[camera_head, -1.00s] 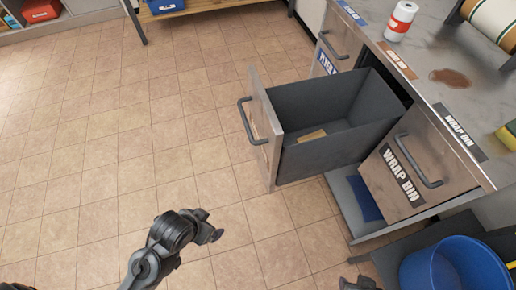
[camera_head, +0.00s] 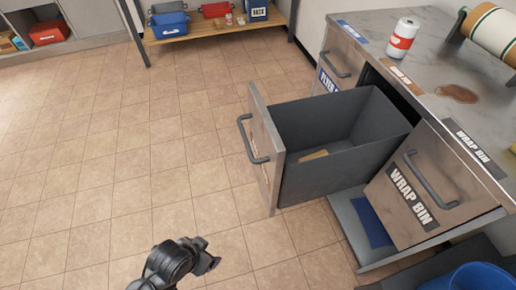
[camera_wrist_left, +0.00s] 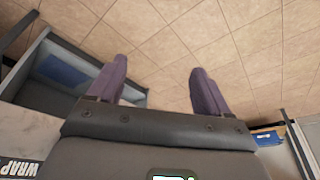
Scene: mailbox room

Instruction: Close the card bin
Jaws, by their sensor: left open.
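The card bin (camera_head: 335,167) is a dark grey drawer pulled far out of the counter, between the flyer bin and the wrap bin. Its metal front (camera_head: 262,135) faces left and carries a dark bar handle (camera_head: 247,143). A small tan piece lies inside it. My left gripper (camera_head: 210,262) is at the bottom of the head view, below and left of the drawer front, apart from it. In the left wrist view its two fingers (camera_wrist_left: 160,85) are spread with only floor between them. My right gripper is not in view.
The wrap bin (camera_head: 425,195) and flyer bin (camera_head: 341,62) flank the opening. A low shelf (camera_head: 350,222) with a blue item lies beneath. A can (camera_head: 402,38) stands on the counter (camera_head: 375,22). A blue tub (camera_head: 468,278) is at lower right. Floor left of the drawer is clear.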

